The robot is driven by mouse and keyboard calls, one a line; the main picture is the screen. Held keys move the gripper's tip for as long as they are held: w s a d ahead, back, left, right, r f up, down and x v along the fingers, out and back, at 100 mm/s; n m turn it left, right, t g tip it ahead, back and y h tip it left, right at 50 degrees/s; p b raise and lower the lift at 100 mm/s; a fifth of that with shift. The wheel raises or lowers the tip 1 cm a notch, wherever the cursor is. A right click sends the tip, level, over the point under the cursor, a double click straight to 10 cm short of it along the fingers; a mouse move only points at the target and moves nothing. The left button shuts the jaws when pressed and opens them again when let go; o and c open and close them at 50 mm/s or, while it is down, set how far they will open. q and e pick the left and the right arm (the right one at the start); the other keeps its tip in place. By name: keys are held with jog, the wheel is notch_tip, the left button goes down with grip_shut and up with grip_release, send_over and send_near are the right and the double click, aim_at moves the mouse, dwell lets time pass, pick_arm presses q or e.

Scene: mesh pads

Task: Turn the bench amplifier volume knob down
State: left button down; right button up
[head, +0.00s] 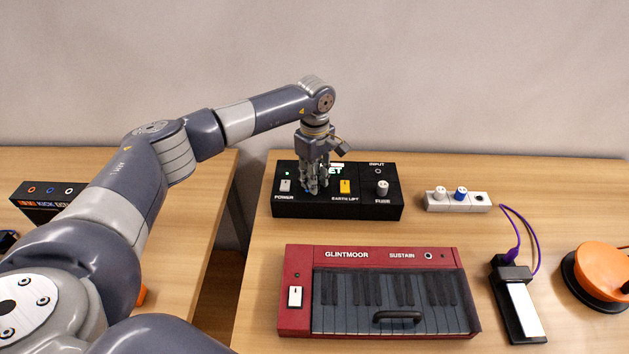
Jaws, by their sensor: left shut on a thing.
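The bench amplifier (390,210) is a black box at the back of the right-hand table, with a lit green light and the labels POWER, EARTH LIFT, INPUT and FUSE. My left gripper (314,188) points down onto its top panel, between the white power switch (285,185) and the yellow earth lift switch (345,187). Its fingers are shut on the volume knob, which they hide almost wholly. The knob's pointer and setting cannot be seen. My right gripper is out of view.
A grey-white knob (382,187) sits above the FUSE label. A red keyboard (296,320) lies in front of the amplifier. To the right are a white box with knobs (473,206), a black pedal with a purple cable (510,272) and an orange round object (602,268). A gap separates the two tables.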

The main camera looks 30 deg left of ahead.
pick_arm(q)
jog(key=n+b, duration=0.1)
jog(key=n, duration=0.2)
jog(key=shift+w+n, duration=0.1)
jog(key=shift+n, duration=0.3)
jog(key=n, duration=0.2)
jog(key=shift+n+b, duration=0.35)
jog(key=shift+n, duration=0.05)
jog(key=n, duration=0.2)
jog(key=shift+n, duration=0.3)
jog(key=n, duration=0.3)
jog(key=shift+w+n+b, duration=0.1)
jog(key=shift+n+b, duration=0.2)
jog(key=n, duration=0.5)
jog(key=shift+a+r+n, duration=0.1)
jog(key=shift+n, duration=0.2)
jog(key=n, duration=0.3)
jog(key=shift+a+n+p, duration=0.1)
jog(key=shift+n+p, duration=0.25)
jog(key=shift+n, duration=1.05)
jog(key=shift+w, duration=0.1)
